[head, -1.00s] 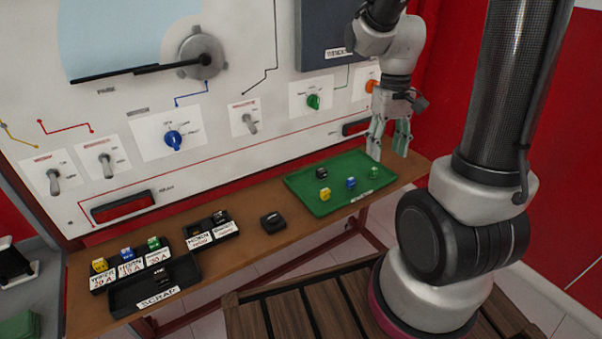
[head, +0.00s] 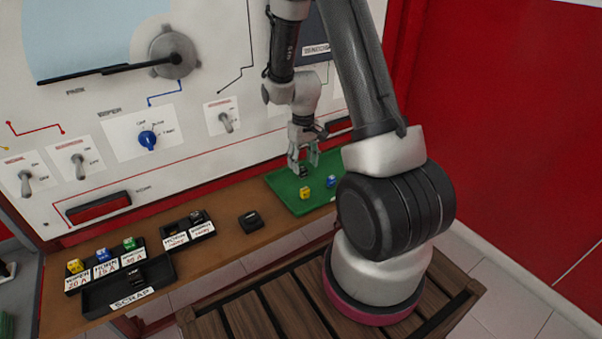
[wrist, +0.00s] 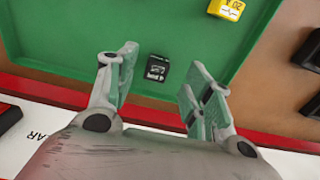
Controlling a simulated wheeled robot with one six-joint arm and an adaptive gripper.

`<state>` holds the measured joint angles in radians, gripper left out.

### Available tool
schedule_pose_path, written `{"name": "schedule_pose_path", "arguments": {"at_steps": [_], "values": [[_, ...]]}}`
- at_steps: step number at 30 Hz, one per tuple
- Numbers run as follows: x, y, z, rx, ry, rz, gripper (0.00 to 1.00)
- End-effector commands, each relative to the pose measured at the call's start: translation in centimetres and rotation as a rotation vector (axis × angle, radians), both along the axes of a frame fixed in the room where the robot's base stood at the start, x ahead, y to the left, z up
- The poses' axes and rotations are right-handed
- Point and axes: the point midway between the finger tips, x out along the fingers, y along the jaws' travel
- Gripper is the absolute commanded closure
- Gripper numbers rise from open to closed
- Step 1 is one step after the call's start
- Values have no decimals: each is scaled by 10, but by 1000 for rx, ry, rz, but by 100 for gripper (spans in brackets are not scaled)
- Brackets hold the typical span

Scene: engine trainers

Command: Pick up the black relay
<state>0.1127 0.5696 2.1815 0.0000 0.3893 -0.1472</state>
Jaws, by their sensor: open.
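The black relay (wrist: 157,68) is a small black cube with white print on top. It sits on the green tray (wrist: 60,30), near the tray's edge by the panel. My gripper (wrist: 159,78) is open, with one finger on each side of the relay in the wrist view and a gap to both. In the head view my gripper (head: 304,166) points down over the far part of the green tray (head: 284,192), and the relay (head: 303,172) shows only as a dark spot between the fingers.
A yellow fuse (head: 305,193) and a blue fuse (head: 331,181) stand on the tray. A black block (head: 250,221) lies on the wooden table left of it. Further left are a labelled black holder (head: 188,229) and the scrap bin (head: 128,285). The panel rises close behind.

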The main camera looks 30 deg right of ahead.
Motion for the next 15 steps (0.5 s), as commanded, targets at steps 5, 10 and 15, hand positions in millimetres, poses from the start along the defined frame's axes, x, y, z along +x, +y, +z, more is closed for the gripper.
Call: {"name": "schedule_pose_path", "arguments": {"at_steps": [5,10,15], "values": [[-2,-1,-27,1,4,0,49],[-1,-1,-33,0,0,0,49],[-1,-1,-33,0,0,0,55]]}}
